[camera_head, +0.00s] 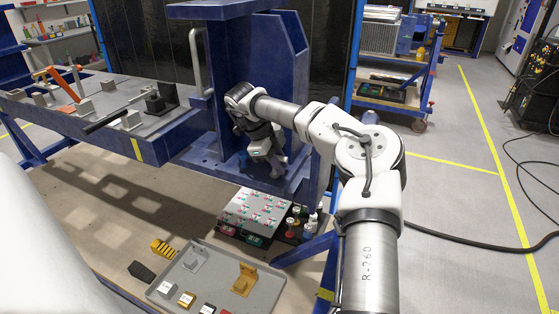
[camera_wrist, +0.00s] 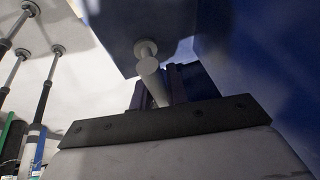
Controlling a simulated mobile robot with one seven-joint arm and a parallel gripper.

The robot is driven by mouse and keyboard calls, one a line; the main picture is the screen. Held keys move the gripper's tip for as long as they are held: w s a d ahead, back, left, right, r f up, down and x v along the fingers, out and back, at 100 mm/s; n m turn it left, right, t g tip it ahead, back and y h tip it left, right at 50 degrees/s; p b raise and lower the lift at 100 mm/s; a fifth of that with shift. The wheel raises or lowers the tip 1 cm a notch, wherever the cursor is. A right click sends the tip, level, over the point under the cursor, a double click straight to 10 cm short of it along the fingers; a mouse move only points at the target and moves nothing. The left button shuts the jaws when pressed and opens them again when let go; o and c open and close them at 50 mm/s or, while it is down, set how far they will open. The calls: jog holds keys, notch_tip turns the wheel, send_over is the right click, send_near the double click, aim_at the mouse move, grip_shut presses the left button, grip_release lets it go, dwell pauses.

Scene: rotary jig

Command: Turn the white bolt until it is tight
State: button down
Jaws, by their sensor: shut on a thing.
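The white bolt (camera_wrist: 148,68) shows in the wrist view as a pale grey rod with a round collar at its upper end, against a dark blue block face. Its lower part lies between the two dark fingers of my gripper (camera_wrist: 158,90), which is shut on it. In the head view my gripper (camera_head: 275,164) is low in front of the blue jig frame (camera_head: 285,55), pointing down and to the right. The bolt is hidden or too small to make out there, and its threads and seating cannot be seen.
Below my gripper are a grey box with red and green marks (camera_head: 255,207) and several small knobs (camera_head: 296,222). A grey tray (camera_head: 262,292) holds a yellow bracket and small blocks. A blue fixture arm with clamps (camera_head: 170,124) stands left. Blue frame walls are close around my gripper.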

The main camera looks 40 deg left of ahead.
dwell(0.4)
jog(key=c, duration=1.4)
grip_release()
jog(key=shift+r, duration=0.1)
jog(key=b+v, duration=0.1)
jog(key=v, duration=0.6)
jog(key=shift+r, duration=0.15)
jog(key=shift+s+a, duration=0.15)
